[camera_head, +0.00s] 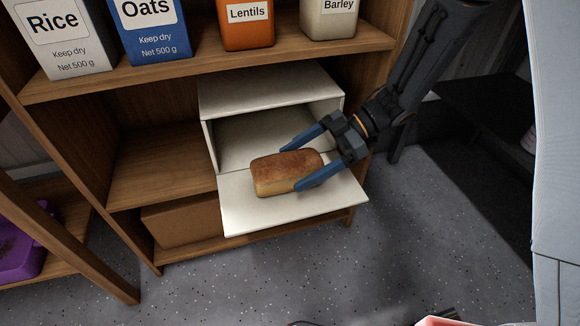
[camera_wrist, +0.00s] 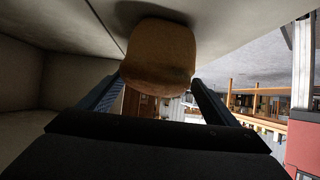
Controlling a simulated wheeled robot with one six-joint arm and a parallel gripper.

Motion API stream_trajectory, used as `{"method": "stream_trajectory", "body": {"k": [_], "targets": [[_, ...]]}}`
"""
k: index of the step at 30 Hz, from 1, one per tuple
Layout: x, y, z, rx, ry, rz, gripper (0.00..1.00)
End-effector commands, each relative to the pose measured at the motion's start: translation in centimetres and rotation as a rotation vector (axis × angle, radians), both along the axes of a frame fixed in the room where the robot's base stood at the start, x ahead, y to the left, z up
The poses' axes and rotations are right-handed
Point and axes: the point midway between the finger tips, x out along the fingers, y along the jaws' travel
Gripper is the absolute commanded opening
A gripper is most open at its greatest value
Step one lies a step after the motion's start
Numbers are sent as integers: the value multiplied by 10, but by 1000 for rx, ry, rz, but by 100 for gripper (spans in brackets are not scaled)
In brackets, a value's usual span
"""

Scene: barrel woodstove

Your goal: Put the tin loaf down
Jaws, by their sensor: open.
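The tin loaf (camera_head: 286,172) is a brown, brick-shaped loaf. In the head view it lies on the lowered white flap (camera_head: 262,212) of an open white bread box (camera_head: 268,98) on a wooden shelf. My gripper (camera_head: 308,164) comes in from the upper right, with one blue finger behind the loaf's right end and one in front of it. The fingers stand apart and look clear of the loaf. In the wrist view the loaf (camera_wrist: 160,52) shows close up, beyond and between the spread fingers (camera_wrist: 158,92).
The upper shelf holds a Rice box (camera_head: 60,35), an Oats box (camera_head: 150,28), an orange Lentils canister (camera_head: 246,22) and a pale Barley canister (camera_head: 328,18). A brown cardboard box (camera_head: 184,220) stands low on the left. Speckled floor (camera_head: 400,235) lies open at the right.

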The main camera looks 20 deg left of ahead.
Motion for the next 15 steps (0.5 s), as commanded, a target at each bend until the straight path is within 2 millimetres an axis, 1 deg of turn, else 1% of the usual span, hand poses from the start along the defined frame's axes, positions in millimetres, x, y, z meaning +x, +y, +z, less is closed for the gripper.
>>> {"method": "stream_trajectory", "body": {"k": [1,6,10,15], "targets": [[6,-9,8,0,-2,-4,83],[22,-36,25,0,-3,-2,83],[32,-52,34,-1,-2,-2,83],[39,-64,41,0,-1,0,83]]}}
